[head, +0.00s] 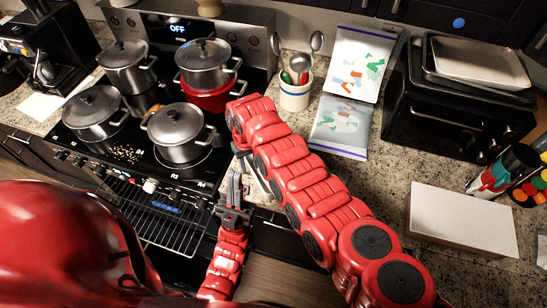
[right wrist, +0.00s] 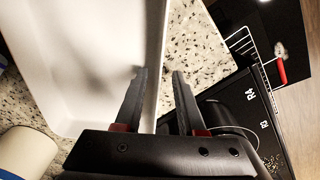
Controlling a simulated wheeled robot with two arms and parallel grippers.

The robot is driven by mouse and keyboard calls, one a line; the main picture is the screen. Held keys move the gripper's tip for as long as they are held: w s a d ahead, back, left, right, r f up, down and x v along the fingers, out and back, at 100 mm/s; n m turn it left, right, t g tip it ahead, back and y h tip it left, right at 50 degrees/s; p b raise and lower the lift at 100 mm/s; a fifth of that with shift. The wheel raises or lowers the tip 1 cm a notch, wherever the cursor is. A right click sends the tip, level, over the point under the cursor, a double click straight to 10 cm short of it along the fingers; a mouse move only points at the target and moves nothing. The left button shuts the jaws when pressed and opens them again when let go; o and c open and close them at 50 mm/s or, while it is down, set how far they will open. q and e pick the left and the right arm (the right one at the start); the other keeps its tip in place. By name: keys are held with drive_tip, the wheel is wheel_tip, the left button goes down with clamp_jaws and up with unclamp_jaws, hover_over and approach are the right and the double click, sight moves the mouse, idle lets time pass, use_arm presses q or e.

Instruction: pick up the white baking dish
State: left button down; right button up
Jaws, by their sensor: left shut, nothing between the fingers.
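The white baking dish (right wrist: 85,60) fills the upper left of the right wrist view, with its side wall running down the middle. My right gripper (right wrist: 160,74) is open there. One finger is over the dish's inner side and the other is outside the wall, with a gap between them. In the head view my right arm covers most of that spot, and its fingers are hidden. My left gripper (head: 236,178) is shut and empty in front of the stove's right side, near the counter edge.
The stove (head: 150,160) at left holds several lidded pots (head: 180,130). A utensil crock (head: 295,95) stands behind my right arm. A toaster oven (head: 440,110) carries trays (head: 478,62). A white box (head: 463,220) lies at right. The oven rack (head: 150,215) sticks out.

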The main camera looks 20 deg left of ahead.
drive_tip(key=shift+w+f, duration=0.1)
drive_tip(key=shift+f, duration=0.15)
clamp_jaws()
idle(1.4)
